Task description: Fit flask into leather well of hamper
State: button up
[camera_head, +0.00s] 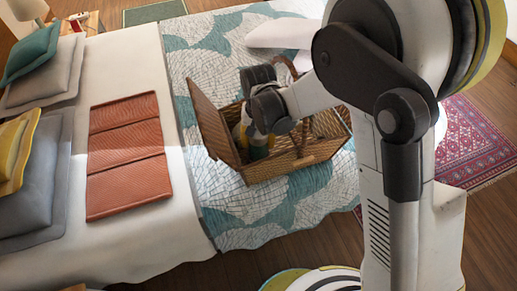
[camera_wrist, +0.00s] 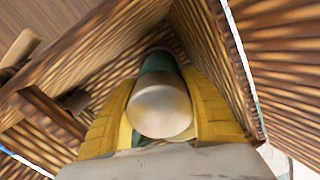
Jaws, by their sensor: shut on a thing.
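The wicker hamper (camera_head: 298,165) stands on the bed with its left lid flap (camera_head: 208,115) raised. My gripper (camera_head: 257,137) reaches down into its left part. The flask (camera_head: 260,152) has a green body and sits between the yellow fingers. In the wrist view the flask (camera_wrist: 160,105) shows its silver cap toward the camera and its green body beyond. My gripper (camera_wrist: 163,112) is shut on it, one finger on each side. Wicker walls (camera_wrist: 215,50) surround it closely. The flask's lower end and the leather well are hidden, so I cannot tell whether the flask is in the well.
The hamper handle (camera_head: 304,135) arches near the middle. A patterned quilt (camera_head: 225,225) lies under the hamper. A rust-coloured folded throw (camera_head: 125,155) and several pillows (camera_head: 40,150) lie to the left. A red rug (camera_head: 475,150) is on the floor at right.

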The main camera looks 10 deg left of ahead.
jog(key=shift+f+b, duration=0.4)
jog(key=shift+f, duration=0.9)
jog(key=shift+f, duration=0.15)
jog(key=o, duration=1.4)
notch_tip(320, 180, up, 12)
jog(key=p, duration=0.5)
jog(key=shift+r, duration=0.2)
jog(key=shift+f, duration=0.1)
